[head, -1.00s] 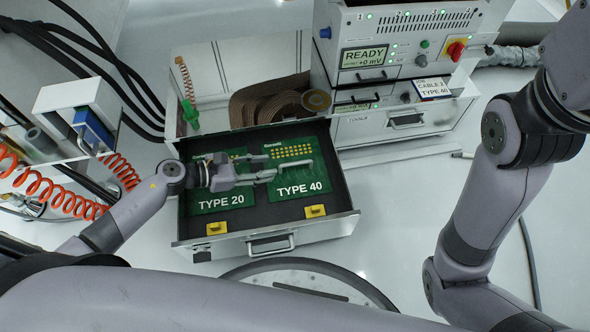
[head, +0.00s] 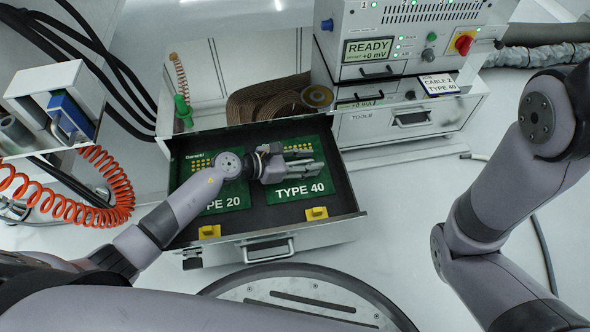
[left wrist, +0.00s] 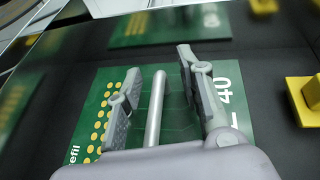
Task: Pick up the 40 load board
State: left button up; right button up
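The green TYPE 40 load board (head: 326,211) lies flat in the open drawer, on the right. In the left wrist view the board (left wrist: 85,148) shows a "40" print, yellow pads and a silver bar-shaped handle (left wrist: 155,110). My left gripper (head: 318,164) is over this board in the head view. In the left wrist view its open fingers (left wrist: 158,88) stand on either side of the bar, with gaps to it. Whether the fingertips reach down to the board's level is unclear. My right arm shows at the right, but its gripper is out of view.
The TYPE 20 board (head: 238,197) lies left of it, partly hidden by my left arm. Yellow blocks (head: 317,213) sit near the drawer front (head: 330,230). A tester (head: 400,45) reading READY stands behind, with a card reading TYPE 40 (head: 438,84).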

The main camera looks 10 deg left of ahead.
pick_arm(q)
jog(key=shift+d, duration=0.1)
grip_shut()
dwell(0.4)
jog(key=shift+w, duration=0.1)
